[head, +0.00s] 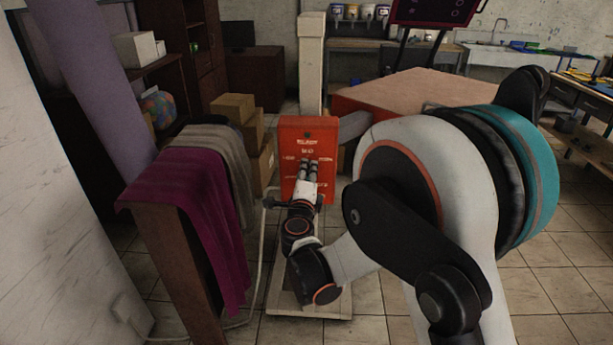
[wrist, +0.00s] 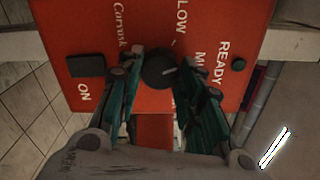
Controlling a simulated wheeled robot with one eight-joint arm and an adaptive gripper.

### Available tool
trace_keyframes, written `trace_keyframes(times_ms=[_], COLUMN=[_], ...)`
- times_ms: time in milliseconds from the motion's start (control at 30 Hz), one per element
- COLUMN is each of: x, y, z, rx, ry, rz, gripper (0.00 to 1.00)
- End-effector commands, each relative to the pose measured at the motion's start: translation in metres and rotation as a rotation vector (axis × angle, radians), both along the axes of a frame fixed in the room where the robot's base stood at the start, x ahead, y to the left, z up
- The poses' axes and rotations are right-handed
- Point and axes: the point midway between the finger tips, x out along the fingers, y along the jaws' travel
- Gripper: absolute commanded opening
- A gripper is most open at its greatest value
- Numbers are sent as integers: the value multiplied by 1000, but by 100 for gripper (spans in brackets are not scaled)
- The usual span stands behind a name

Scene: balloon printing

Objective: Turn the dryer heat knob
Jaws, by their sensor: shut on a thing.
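The dryer is a red box (head: 293,135) with white lettering, near the middle of the head view. Its red panel fills the upper part of the wrist view (wrist: 85,30), turned sideways. The black round heat knob (wrist: 159,71), with a light mark, sits on the panel near the word LOW. My gripper (wrist: 158,76) reaches the panel, with one teal and dark finger on each side of the knob, closed on it. In the head view my gripper (head: 308,165) is against the box front and hides part of it.
The panel also has a black rectangular switch (wrist: 86,65) by ON and a small black button (wrist: 238,64) by READY. Left are a draped magenta cloth (head: 200,200) and cardboard boxes (head: 233,106). A wide table (head: 430,88) stands behind right. Tiled floor lies open at right.

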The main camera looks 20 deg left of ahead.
Motion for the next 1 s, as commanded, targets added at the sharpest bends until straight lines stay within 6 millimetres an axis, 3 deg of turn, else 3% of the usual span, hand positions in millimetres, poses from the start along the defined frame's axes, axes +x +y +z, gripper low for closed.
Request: trace_keyframes(times_ms=[600, 1000], x=[-1, -1], y=[0, 1], z=[0, 0], rx=[-513, -661], ry=[-123, -159], rz=[1, 1], gripper=[10, 10])
